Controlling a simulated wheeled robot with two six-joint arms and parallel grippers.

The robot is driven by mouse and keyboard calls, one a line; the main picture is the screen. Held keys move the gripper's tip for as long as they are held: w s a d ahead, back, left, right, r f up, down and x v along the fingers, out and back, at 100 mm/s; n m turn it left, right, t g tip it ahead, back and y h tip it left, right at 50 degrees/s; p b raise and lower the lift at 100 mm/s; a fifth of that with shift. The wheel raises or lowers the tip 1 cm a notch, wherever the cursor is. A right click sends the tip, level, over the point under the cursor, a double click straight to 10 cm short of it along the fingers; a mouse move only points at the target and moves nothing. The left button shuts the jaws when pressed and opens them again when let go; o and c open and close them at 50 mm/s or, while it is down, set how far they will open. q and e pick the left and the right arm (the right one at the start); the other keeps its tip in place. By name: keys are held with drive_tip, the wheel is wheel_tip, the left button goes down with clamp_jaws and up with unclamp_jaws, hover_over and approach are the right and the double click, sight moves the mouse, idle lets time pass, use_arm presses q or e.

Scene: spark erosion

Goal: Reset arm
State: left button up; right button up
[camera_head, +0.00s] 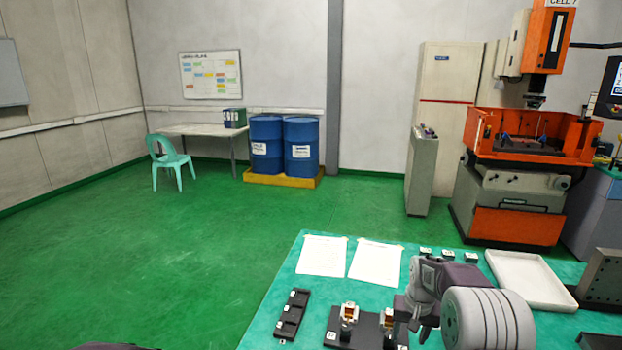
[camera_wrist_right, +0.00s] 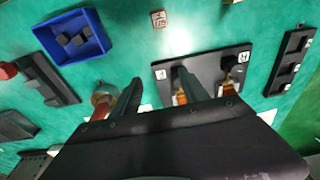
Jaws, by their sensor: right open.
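My right gripper (camera_head: 408,322) is over the green table in the head view, its arm coming in from the right. In the right wrist view its two dark fingers (camera_wrist_right: 158,82) are spread apart, with nothing visible between them. A black stand (camera_head: 333,338) with two copper-coloured pieces (camera_head: 349,312) on dark holders is beside and partly behind this gripper; the stand also shows in the wrist view (camera_wrist_right: 208,68), partly covered by one finger. A round metal and copper-coloured piece (camera_wrist_right: 101,98) is beside the other finger, partly hidden. My left gripper is not in view.
On the table are a black slotted rack (camera_head: 290,316), paper sheets (camera_head: 322,255), small labelled blocks (camera_head: 447,254), a white tray (camera_head: 527,279) and a dark angle plate (camera_head: 603,277). A blue bin (camera_wrist_right: 91,22) holds dark blocks. An orange machine (camera_head: 518,222) stands behind; the green floor at left is open.

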drive_tip(key=s+a+r+n, duration=0.2)
drive_tip(key=s+a+r, duration=0.4)
drive_tip(key=s, duration=0.3)
drive_tip(key=s+a+f, duration=0.1)
drive_tip(key=s+f, duration=0.2)
drive_tip(key=s, duration=0.4)
drive_tip(key=s+a+f, duration=0.1)
drive_tip(key=s+f, duration=0.2)
drive_tip(key=s, duration=0.5)
drive_tip(key=shift+s+a+n+g+y, duration=0.15)
drive_tip(key=shift+s+n+g+y, duration=0.15)
drive_tip(key=shift+n, duration=0.1)
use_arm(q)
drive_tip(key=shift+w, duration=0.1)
use_arm(e)
drive_tip(key=shift+w, duration=0.1)
